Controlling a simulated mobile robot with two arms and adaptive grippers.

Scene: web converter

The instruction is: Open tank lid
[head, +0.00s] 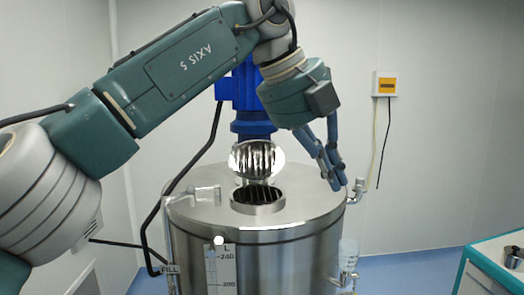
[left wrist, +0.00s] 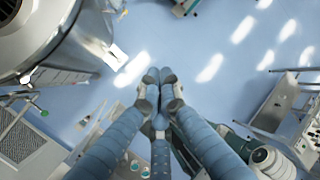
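The steel tank (head: 290,222) stands in the middle of the head view. Its round filling port (head: 258,204) is uncovered. The shiny round tank lid (head: 256,158) stands raised and tilted up behind the port. My left gripper (head: 336,178) hangs over the right part of the tank top, right of the lid and apart from it. Its blue fingers point down and come together at the tips, with nothing held. In the left wrist view the gripper (left wrist: 158,78) also looks closed and empty. Part of the tank (left wrist: 40,30) shows at upper left there. My right gripper is not in view.
A blue motor unit (head: 250,100) stands behind the lid. A clamp-like fitting (head: 205,195) sits left of the port, and a valve (head: 357,190) is at the right rim. A teal-edged table (head: 485,262) is at lower right. Blue floor (head: 400,272) is clear between.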

